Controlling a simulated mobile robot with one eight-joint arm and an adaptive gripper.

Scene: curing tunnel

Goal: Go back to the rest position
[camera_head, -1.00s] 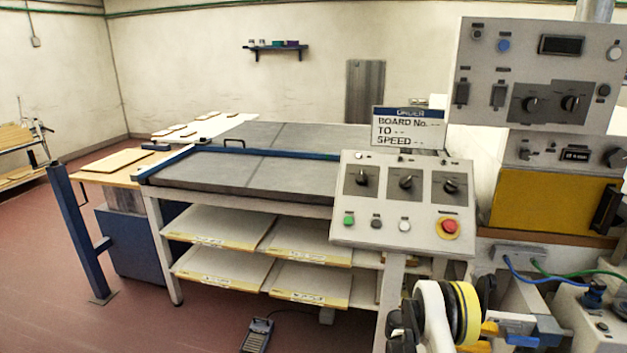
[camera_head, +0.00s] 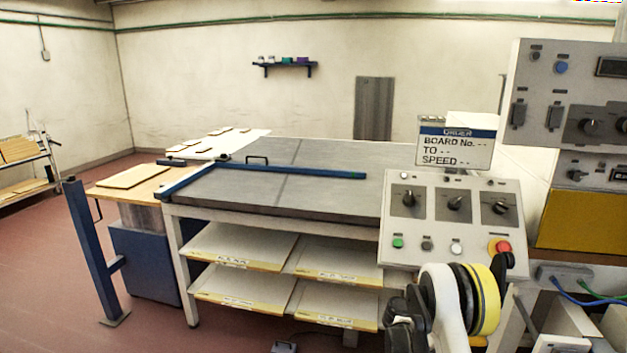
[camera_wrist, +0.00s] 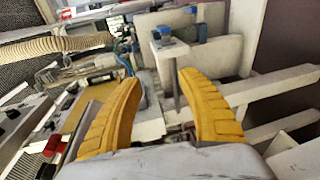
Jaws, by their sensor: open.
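My gripper (camera_wrist: 160,105) shows in the wrist view as two yellow curved fingers spread wide apart, with nothing held between them. Behind the gap are a grey post with a blue top and pale machine parts. In the head view my arm, with white, black and yellow rings, stands at the lower right in front of the control panel (camera_head: 462,245). The fingertips are hidden in the head view.
A grey-topped table (camera_head: 320,160) with a blue bar (camera_head: 270,171) and shelves of boards (camera_head: 340,275) stands in the middle. A blue post (camera_head: 90,250) is at left. An order sign (camera_head: 457,148) stands above the panel. Red floor (camera_head: 40,270) is free at left.

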